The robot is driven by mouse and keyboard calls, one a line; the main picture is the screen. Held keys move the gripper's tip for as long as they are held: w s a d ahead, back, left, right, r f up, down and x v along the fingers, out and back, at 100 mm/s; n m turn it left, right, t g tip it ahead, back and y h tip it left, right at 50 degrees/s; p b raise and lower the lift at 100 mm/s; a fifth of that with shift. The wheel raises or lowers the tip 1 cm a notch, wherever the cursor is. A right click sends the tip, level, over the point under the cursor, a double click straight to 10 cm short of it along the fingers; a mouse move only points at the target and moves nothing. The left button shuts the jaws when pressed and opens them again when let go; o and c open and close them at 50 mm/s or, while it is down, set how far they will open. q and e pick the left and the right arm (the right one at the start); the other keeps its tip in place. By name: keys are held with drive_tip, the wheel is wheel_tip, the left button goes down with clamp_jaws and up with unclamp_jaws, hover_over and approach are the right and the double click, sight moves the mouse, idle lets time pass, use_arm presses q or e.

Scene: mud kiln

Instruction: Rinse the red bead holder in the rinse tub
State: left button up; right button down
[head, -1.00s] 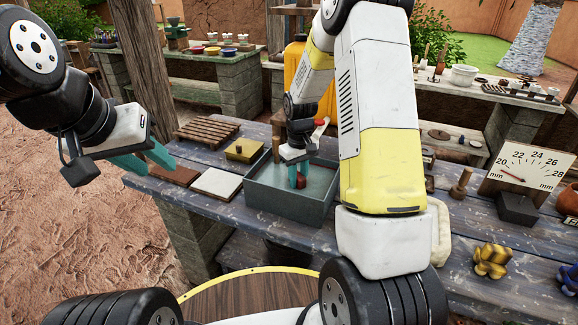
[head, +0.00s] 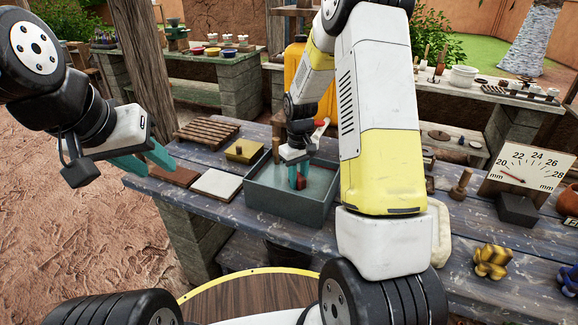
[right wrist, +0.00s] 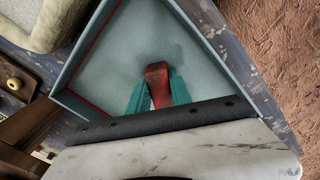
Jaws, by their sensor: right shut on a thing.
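The rinse tub (head: 290,212) is a grey square basin on the blue-grey bench, with pale water inside. It also fills much of the right wrist view (right wrist: 215,40). My right gripper (head: 298,180) reaches down inside the tub walls. It is shut on the red bead holder (head: 301,183), which shows between the teal fingers in the right wrist view (right wrist: 158,82). I cannot tell how deep the holder sits in the water. My left gripper (head: 150,160) is open and empty, held out to the left of the bench.
Left of the tub are a white tile (head: 216,184), a brown tile (head: 175,176), a yellow block (head: 243,150) and a slatted wooden rack (head: 207,130). A gauge board (head: 527,165) and a yellow knobbed piece (head: 492,260) stand to the right.

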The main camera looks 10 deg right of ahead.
drive_tip(key=shift+f, duration=0.1)
idle(1.9)
wheel_tip(320, 180, up, 12)
idle(1.1)
drive_tip(key=shift+f, duration=0.1)
idle(1.1)
